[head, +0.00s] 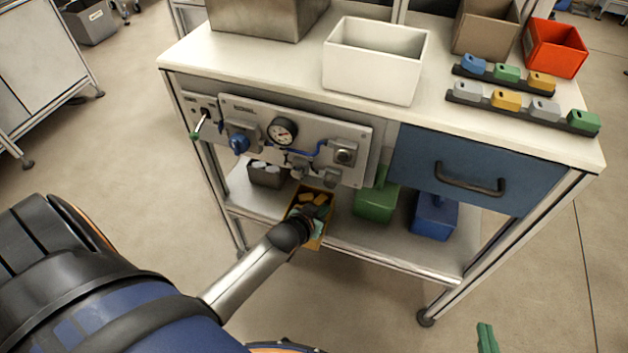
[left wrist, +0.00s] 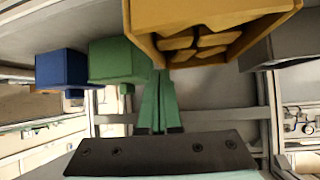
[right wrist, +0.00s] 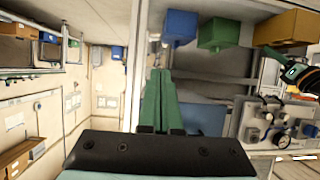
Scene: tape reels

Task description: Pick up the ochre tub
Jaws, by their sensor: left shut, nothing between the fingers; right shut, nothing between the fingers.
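The ochre tub (head: 315,244) sits on the lower shelf of the bench, with yellow blocks in it. It fills the upper part of the left wrist view (left wrist: 143,22), and part of it shows at the top right of the right wrist view (right wrist: 284,28). My left gripper (head: 313,213) is at the tub's near side, partly covering it. Its green fingers (left wrist: 160,78) are shut and empty, close to the tub's rim; I cannot tell whether they touch. My right gripper (head: 486,332) is shut and empty, low in front of the bench, away from the tub.
A green tub (head: 375,205) and a blue tub (head: 434,217) stand right of the ochre tub, and a grey bin (head: 266,174) left. The gauge panel (head: 240,104) and blue drawer (head: 425,165) overhang the shelf. A white bin (head: 372,73) stands on top.

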